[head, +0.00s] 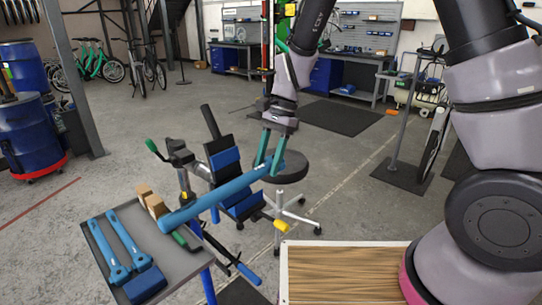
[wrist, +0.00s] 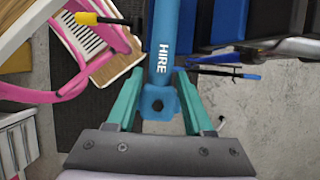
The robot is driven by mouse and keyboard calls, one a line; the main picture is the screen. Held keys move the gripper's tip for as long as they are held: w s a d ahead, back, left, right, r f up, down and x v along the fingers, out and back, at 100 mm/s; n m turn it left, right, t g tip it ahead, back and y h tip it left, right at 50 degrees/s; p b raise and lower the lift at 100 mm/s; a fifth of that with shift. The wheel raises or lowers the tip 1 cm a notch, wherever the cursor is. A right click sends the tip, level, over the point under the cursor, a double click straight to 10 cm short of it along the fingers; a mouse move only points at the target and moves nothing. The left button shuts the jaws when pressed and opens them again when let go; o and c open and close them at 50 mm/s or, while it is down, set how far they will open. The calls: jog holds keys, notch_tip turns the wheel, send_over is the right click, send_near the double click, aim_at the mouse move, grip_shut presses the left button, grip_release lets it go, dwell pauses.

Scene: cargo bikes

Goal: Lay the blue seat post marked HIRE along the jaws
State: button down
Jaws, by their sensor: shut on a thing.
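The blue seat post (head: 215,197) is held in the air by my gripper (head: 268,164), near its right end. It slants down left, its far end over the edge of the grey tray. In the wrist view the post (wrist: 161,60) shows white HIRE lettering and runs away from me between the teal fingers of my gripper (wrist: 160,98). The jaws (head: 225,160) are black with blue pads, on a stand behind the post; the post crosses in front of their lower part. In the wrist view, blue surfaces (wrist: 229,20) that look like the jaws lie right of the post, apart from it.
A round stool (head: 288,166) stands just behind my gripper. A wood-topped surface (head: 345,272) is at front right.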

aim_at(268, 171)
jog(key=shift+f, duration=2.05)
jog(key=shift+s, duration=0.1)
jog(key=shift+c, duration=1)
grip_release()
